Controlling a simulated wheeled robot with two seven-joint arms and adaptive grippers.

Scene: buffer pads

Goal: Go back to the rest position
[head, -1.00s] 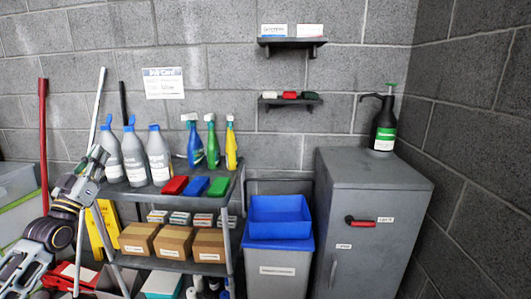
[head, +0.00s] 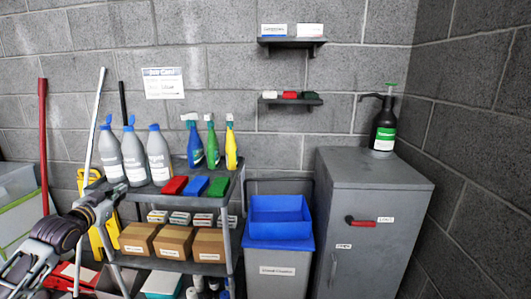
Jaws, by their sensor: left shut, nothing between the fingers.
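My left arm comes in from the lower left. Its gripper (head: 119,190) is shut and empty, in front of the left end of the grey shelf cart (head: 205,207). The gripper lies below the grey bottles (head: 133,158) in the picture; whether it touches the cart I cannot tell. My right gripper is not in view. Red (head: 174,186), blue (head: 195,187) and green (head: 218,187) pads lie in a row on the cart's top shelf.
Blue, green and yellow spray bottles (head: 231,148) stand behind the pads. Brown boxes (head: 173,244) fill the middle shelf. A grey bin (head: 277,272) with a blue tray (head: 279,216) and a grey cabinet (head: 375,225) stand right. A yellow object (head: 98,240) is near my gripper.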

